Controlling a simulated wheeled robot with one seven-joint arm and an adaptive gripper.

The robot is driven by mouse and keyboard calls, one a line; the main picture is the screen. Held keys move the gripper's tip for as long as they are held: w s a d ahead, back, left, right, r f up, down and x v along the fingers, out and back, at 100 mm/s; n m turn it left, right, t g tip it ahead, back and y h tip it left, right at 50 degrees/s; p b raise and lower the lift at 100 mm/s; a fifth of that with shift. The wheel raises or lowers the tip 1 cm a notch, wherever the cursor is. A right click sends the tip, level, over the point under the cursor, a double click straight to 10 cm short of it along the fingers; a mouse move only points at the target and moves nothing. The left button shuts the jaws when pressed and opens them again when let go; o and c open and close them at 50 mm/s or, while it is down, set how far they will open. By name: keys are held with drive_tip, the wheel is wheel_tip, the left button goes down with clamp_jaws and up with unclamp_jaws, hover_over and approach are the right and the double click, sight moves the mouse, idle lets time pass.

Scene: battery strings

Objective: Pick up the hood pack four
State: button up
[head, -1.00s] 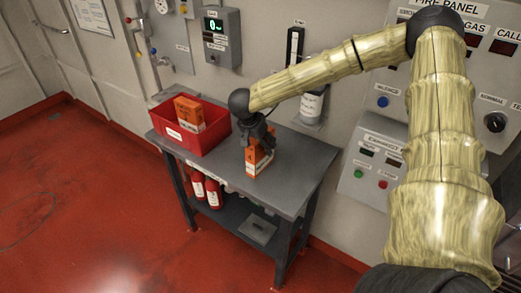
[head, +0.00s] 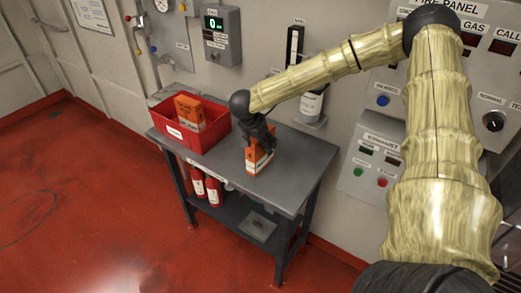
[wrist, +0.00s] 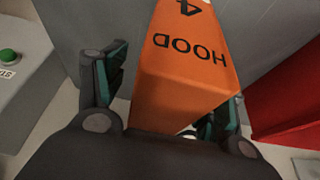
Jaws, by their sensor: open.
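The hood pack four (head: 258,158) is an orange box with a white lower part, standing on the grey table (head: 291,181). In the wrist view the pack (wrist: 184,65) reads "HOOD" and "4", upside down in the picture. My gripper (head: 259,146) is at the top of the pack. In the wrist view my gripper (wrist: 165,95) is open, with one finger on each side of the box. The left finger shows a gap to the box; the right finger is partly hidden by it. I cannot tell whether that finger touches.
A red bin (head: 181,132) at the table's left end holds another orange pack (head: 189,110). Red cylinders (head: 206,188) stand on the lower shelf. The wall behind carries panels and a white canister (head: 311,103). The table's right part is clear.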

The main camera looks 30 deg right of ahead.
drive_tip(key=shift+f, duration=0.15)
idle(0.4)
drive_tip(key=c, duration=1.3)
drive_tip(key=shift+c, duration=1.2)
drive_tip(key=shift+b, duration=0.4)
